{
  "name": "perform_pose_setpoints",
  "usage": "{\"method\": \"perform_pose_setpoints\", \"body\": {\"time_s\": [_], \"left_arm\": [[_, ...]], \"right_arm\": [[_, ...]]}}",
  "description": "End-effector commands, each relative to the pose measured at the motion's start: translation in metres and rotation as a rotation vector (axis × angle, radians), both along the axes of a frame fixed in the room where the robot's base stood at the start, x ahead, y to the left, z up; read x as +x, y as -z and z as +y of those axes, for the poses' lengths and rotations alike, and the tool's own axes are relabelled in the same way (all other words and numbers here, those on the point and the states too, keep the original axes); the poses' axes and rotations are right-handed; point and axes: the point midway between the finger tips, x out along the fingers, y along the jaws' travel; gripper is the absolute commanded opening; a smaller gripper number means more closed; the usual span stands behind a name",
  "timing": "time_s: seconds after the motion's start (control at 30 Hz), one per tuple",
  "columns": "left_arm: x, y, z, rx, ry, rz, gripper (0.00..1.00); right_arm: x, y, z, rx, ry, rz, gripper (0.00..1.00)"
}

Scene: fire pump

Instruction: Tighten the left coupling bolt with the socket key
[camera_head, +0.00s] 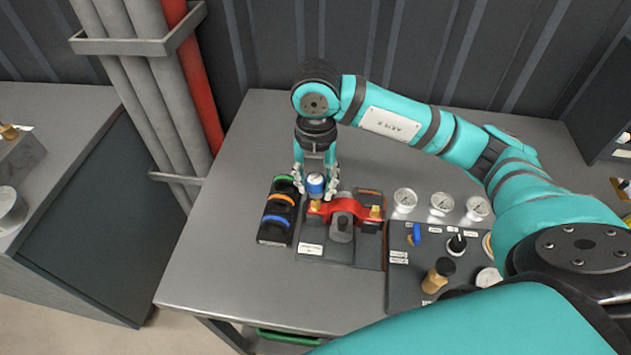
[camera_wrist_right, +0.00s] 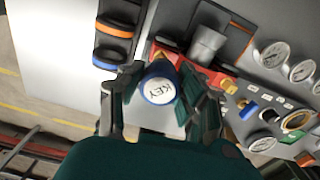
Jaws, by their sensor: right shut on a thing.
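The socket key (camera_head: 316,185) has a white top marked KEY with a blue rim; it also shows in the right wrist view (camera_wrist_right: 159,85). My right gripper (camera_head: 316,190) is shut on it, one finger on each side, pointing down. The key is at the left end of the red coupling (camera_head: 345,208). The left coupling bolt (camera_head: 315,206), brass-coloured, shows just below the key in the head view. The right brass bolt (camera_head: 376,212) is free. My left gripper is not in view.
A black rack (camera_head: 274,230) with green, orange and blue handles stands close left of the coupling. A panel (camera_head: 425,285) with gauges, knobs and a brass fitting stands to the right. Grey pipes and one red pipe rise behind left. The table's left side is clear.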

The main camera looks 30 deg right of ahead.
Motion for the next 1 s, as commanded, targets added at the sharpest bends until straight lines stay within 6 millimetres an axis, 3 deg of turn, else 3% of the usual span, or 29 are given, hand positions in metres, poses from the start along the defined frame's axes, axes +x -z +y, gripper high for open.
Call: {"method": "perform_pose_setpoints", "body": {"time_s": [0.47, 0.7, 1.0], "left_arm": [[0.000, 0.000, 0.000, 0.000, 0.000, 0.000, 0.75], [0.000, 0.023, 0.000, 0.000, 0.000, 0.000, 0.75], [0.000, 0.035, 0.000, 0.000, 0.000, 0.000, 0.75]], "right_arm": [[0.000, -0.004, 0.000, 0.000, -0.019, 0.000, 0.03], [0.001, -0.001, 0.000, -0.002, -0.281, -0.002, 0.03], [0.000, -0.003, 0.000, 0.000, -0.454, -0.001, 0.03]]}}
